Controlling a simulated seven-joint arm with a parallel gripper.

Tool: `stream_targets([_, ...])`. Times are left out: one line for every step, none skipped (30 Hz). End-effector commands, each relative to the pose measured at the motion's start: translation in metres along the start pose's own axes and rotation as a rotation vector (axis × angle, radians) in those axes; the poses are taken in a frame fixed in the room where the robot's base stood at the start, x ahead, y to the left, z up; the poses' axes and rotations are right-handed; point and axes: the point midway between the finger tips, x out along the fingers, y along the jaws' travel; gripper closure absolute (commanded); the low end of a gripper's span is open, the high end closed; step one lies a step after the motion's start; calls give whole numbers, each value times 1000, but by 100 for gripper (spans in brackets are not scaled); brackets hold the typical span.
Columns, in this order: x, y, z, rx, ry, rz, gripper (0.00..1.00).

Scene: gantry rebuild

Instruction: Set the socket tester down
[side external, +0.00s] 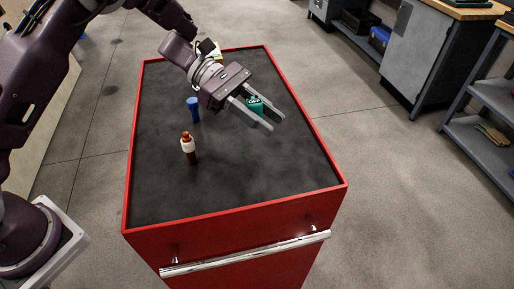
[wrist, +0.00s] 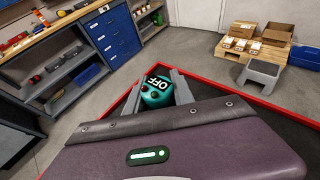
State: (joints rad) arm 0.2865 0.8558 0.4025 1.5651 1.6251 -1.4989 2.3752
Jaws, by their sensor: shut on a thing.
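The socket tester (side external: 255,104) is a small teal-green block with white "OFF" lettering. My gripper (side external: 258,108) is shut on it, with one finger on either side, above the dark top of the red cart (side external: 240,165). In the wrist view the tester (wrist: 156,91) shows between my two fingers (wrist: 160,90), its lettered face towards the camera. Its lower part is hidden behind my gripper body there. I cannot tell exactly how high it is above the cart top.
On the cart top stand a blue cylinder (side external: 193,109) and a brown bottle with a white label (side external: 188,148), both left of my gripper. A yellowish item (side external: 214,55) lies at the far edge. The near and right parts of the top are clear, inside a raised red rim.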

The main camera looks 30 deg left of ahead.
Motion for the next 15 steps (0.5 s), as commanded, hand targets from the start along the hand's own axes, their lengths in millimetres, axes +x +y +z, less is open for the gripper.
stream_targets([5,-1,-14,-6,3,-5,100])
stream_targets([8,-1,-20,-6,2,-4,100])
stream_targets([12,-1,-28,-5,2,-3,100])
stream_targets([13,-1,-33,-5,2,-3,100])
stream_targets([15,-1,-36,-4,1,-2,100])
stream_targets([17,0,-42,-4,1,-1,100])
stream_targets([20,-1,-48,-5,2,-1,100])
stream_targets([22,-1,-54,-5,3,-1,100])
stream_targets([25,0,-62,-5,3,0,100])
stream_targets([27,0,-67,-4,3,0,100])
stream_targets([29,0,-71,-4,3,0,100])
stream_targets([31,0,-74,-3,2,1,100])
stream_targets([31,0,-76,-2,2,1,100])
stream_targets([32,0,-77,-1,2,2,100])
stream_targets([32,0,-76,0,1,2,100])
